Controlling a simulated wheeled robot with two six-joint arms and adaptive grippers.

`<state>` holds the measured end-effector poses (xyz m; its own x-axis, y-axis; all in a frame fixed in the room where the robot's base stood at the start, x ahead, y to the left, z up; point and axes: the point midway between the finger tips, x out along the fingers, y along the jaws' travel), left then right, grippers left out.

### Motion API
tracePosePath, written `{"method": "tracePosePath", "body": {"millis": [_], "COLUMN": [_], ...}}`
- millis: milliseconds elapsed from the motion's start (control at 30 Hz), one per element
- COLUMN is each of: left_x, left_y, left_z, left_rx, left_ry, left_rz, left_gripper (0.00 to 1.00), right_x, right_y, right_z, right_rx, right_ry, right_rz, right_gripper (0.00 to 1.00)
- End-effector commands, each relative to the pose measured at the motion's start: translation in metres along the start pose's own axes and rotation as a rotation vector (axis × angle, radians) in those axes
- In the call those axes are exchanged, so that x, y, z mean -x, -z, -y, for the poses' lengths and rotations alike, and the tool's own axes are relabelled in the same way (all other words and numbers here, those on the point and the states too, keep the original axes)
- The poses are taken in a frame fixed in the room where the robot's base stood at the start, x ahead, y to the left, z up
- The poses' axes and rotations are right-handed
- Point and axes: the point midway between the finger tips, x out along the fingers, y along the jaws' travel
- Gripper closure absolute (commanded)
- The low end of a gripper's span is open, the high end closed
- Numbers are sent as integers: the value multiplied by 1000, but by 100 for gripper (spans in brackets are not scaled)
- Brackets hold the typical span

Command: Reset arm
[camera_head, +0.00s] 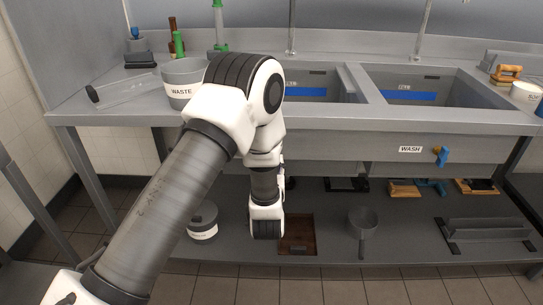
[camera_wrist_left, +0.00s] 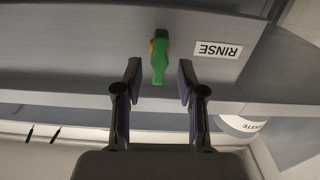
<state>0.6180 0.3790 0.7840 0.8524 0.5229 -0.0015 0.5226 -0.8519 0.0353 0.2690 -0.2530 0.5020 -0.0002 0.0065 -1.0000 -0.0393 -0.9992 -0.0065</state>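My left arm comes in from the lower left in the head view and bends down in front of the sink. Its gripper is not distinguishable there. In the left wrist view my left gripper (camera_wrist_left: 159,72) is open, with a finger on each side of a green valve handle (camera_wrist_left: 159,62). Gaps show between the handle and both fingers, so it is not gripped. The handle is on the sink front next to an upside-down RINSE label (camera_wrist_left: 218,49). In the head view my arm hides that spot. My right gripper is in neither view.
The sink unit has basins, a WASH label (camera_head: 411,149) and a blue valve handle (camera_head: 440,156). A WASTE bucket (camera_head: 181,92) stands on the counter. The lower shelf (camera_head: 330,254) holds a pan (camera_head: 363,221), a lidded pot (camera_head: 203,226) and brushes (camera_head: 404,189).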

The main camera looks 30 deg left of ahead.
Motion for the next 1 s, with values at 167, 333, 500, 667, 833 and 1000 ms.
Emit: {"method": "tracePosePath", "body": {"millis": [167, 333, 500, 667, 833, 1000], "left_x": [31, 41, 41, 41, 45, 87], "left_y": [0, 0, 0, 0, -16, -110], "left_z": [-1, 0, 0, 0, 4, 24], "left_rx": [-3, 0, 0, 0, -16, -107], "left_ry": [-3, 0, 0, 0, 2, -37], "left_rz": [1, 0, -1, -1, 27, 265], "left_gripper": [60, 60, 60, 60, 60, 60], "right_x": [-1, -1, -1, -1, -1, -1], "right_y": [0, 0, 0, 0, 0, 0], "right_z": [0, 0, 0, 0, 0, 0], "right_rx": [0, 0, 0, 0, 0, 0], "right_ry": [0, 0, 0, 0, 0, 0], "right_rz": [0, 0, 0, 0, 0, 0], "right_gripper": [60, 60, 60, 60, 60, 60]}}
